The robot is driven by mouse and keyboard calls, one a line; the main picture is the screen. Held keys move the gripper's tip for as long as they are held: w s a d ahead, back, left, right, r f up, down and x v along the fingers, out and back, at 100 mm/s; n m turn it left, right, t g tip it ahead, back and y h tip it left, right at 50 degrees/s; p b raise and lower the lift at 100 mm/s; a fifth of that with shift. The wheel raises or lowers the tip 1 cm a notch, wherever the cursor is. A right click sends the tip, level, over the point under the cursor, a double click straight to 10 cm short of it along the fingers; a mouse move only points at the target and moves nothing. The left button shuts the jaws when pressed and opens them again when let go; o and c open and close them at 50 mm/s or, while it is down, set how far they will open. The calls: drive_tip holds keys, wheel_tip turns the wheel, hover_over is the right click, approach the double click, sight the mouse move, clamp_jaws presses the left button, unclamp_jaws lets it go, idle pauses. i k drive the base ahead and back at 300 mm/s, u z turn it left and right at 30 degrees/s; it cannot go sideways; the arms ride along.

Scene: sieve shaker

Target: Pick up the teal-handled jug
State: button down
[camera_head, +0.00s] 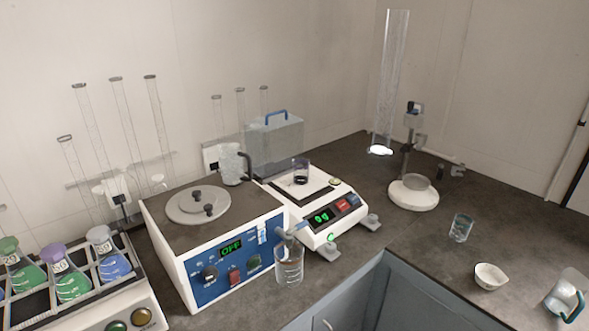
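The teal-handled jug (563,296) is at the far lower right on the dark countertop (440,240). Its body is pale and see-through, and its teal handle faces the lower right. The jug appears slanted in the picture; I cannot tell whether it is really tilted. Its lower right side is close to the picture's edge. My gripper is not in view, and nothing is seen touching the jug.
A white bowl (491,277) and a small glass beaker (461,228) stand left of the jug. Farther back are a white-based stand (413,193) and a tall glass cylinder (391,90).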

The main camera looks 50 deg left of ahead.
sight(569, 292)
drive_tip(key=u, duration=1.1)
drive_tip(key=k, duration=0.35)
drive_tip(key=u, duration=0.5)
drive_tip(key=i, duration=0.4)
drive_tip(key=z, duration=0.8)
drive_tip(key=i, duration=0.75)
drive_tip(key=z, duration=0.05)
